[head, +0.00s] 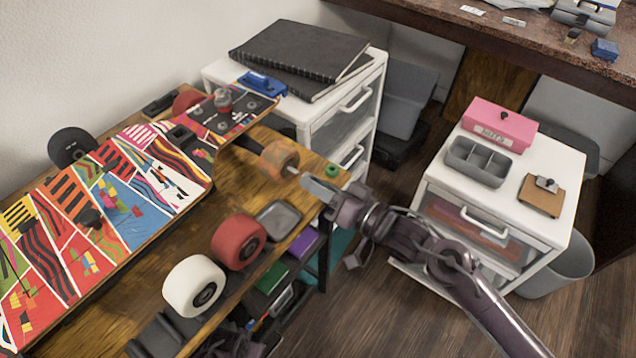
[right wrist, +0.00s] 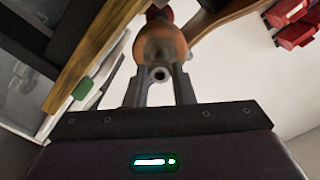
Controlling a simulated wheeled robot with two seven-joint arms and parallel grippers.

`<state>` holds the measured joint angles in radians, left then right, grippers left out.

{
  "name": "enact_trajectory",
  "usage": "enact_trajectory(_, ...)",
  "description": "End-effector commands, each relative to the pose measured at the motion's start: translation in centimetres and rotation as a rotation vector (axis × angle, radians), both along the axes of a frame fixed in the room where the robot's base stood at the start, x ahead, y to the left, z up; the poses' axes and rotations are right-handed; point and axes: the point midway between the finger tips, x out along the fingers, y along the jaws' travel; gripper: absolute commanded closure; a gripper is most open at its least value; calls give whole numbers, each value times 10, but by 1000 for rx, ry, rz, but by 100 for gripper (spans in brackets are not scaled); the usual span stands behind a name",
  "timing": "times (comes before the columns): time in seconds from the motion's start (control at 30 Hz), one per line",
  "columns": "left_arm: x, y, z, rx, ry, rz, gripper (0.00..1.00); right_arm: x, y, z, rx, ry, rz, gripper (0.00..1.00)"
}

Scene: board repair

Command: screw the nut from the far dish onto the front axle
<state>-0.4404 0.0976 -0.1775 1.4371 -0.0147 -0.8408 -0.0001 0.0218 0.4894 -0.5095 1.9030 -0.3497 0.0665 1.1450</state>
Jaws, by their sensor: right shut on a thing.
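The skateboard (head: 130,200) lies upside down on the wooden bench (head: 255,190). An orange wheel (head: 279,158) sits on its front axle (head: 294,170), whose end points toward my right gripper (head: 308,180). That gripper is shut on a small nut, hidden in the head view. In the right wrist view the nut (right wrist: 160,74) shows as a ring with a dark hole between the fingertips, in line with the orange wheel (right wrist: 162,42). I cannot tell whether nut and axle touch. A grey dish (head: 278,220) looks empty. A dark part at the bottom edge may be my left gripper (head: 236,344), jaws unclear.
A red wheel (head: 239,241) and a white wheel (head: 194,286) stand on the bench near the dish. A green piece (head: 332,170) lies at the bench corner. A white drawer unit (head: 350,98) stands behind, another (head: 540,215) at the right with a pink box (head: 499,124).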

Motion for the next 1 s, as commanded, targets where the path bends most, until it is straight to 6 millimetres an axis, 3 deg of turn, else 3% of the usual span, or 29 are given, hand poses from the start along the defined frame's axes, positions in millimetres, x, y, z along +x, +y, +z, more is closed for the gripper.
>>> enact_trajectory(1.0,0,0,8,0,0,0,64,1,1,0,0,0,0,94)
